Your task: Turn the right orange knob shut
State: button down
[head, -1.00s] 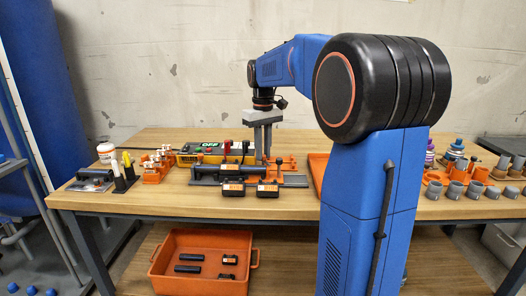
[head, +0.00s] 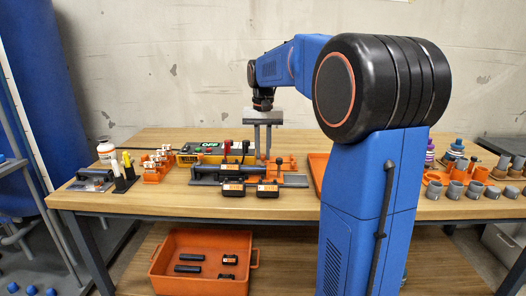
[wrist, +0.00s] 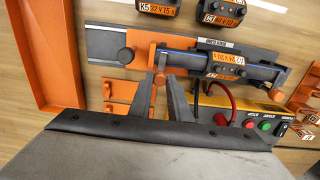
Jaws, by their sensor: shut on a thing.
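The right orange knob (wrist: 160,79) shows in the wrist view between the fingertips of my gripper (wrist: 159,82), at the end of the orange clamp. My gripper is shut on it and points down from above. In the head view my gripper (head: 263,155) stands at the right part of the pipe fixture; the knob cannot be made out there. The dark pipe (wrist: 222,65) with a blue band lies in the fixture, with a labelled black box over it. The knob's exact turn angle cannot be told.
Two black labelled boxes (head: 233,190) lie in front. An orange tray (wrist: 42,55) borders the fixture. An orange bin (head: 200,265) sits below.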

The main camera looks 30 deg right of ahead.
aim_at(263, 155)
jog(key=shift+r, duration=0.1)
dwell(0.3)
jog(key=c, duration=1.7)
grip_release()
jog(key=shift+o, duration=0.2)
notch_tip(263, 155, up, 17)
jog(key=shift+r, duration=0.15)
jog(key=s+a+f+n+t, duration=0.1)
jog(key=s+a+f+n, duration=0.1)
jog(key=s+a+f, duration=0.5)
jog(key=s+a+f+n+t, duration=0.1)
jog(key=s+a+f, duration=0.3)
jog(key=s, duration=0.5)
jog(key=s+a+f+n+t, duration=0.1)
jog(key=s+a+f+n, duration=0.1)
jog(key=s+f, duration=0.5)
jog(key=s+a+f+n+t, duration=0.1)
jog(key=s+a+f, duration=0.1)
jog(key=s+f, duration=0.5)
notch_tip(263, 155, down, 5)
jog(key=shift+s+a+r+n+t, duration=0.1)
jog(key=shift+s+a+n+t, duration=0.15)
jog(key=shift+n+t, duration=0.15)
